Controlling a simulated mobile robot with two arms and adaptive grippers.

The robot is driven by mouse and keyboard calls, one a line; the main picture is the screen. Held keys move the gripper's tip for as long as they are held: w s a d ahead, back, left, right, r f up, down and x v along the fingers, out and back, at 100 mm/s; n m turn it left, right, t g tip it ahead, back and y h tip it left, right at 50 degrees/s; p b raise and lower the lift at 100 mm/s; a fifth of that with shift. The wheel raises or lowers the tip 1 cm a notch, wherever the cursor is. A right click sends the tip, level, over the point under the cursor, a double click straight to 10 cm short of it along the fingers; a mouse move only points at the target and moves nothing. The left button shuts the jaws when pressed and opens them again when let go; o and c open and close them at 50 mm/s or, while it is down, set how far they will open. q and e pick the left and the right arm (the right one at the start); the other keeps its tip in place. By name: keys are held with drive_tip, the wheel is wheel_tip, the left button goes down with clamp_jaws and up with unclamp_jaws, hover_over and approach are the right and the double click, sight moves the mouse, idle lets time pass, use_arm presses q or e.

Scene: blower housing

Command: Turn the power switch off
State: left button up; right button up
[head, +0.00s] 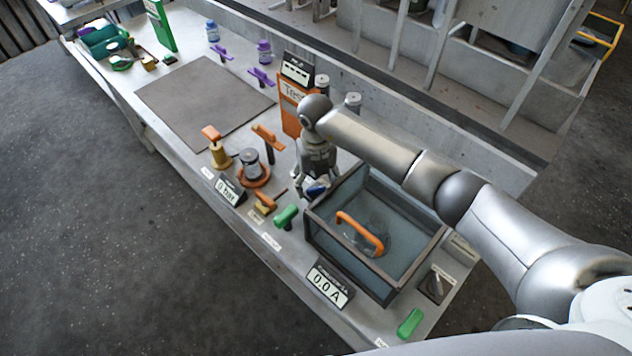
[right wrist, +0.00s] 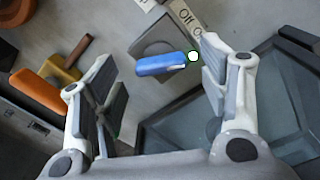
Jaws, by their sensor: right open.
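The power switch is a blue lever (right wrist: 162,65) with a white and green tip on a grey square base (right wrist: 150,40). A label reading "Off" and "On" (right wrist: 186,14) lies beside it. In the head view the blue lever (head: 316,188) shows just below my right gripper (head: 317,178), left of the glass-walled tank. My right gripper (right wrist: 160,72) is open, its fingers on either side of the lever in the right wrist view. I see no clear contact, and the height gap cannot be told. My left gripper is not in view.
The dark-rimmed tank (head: 405,283) with an orange handle inside stands close right of the gripper. A green handle (head: 286,216), an orange-handled valve (right wrist: 40,94) and an orange panel (head: 290,115) are nearby. A grey mat (head: 200,98) is bare.

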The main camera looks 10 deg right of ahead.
drive_tip(key=shift+f, duration=0.85)
drive_tip(key=shift+c, duration=0.3)
drive_tip(key=c, duration=1)
drive_tip(key=shift+o, duration=0.2)
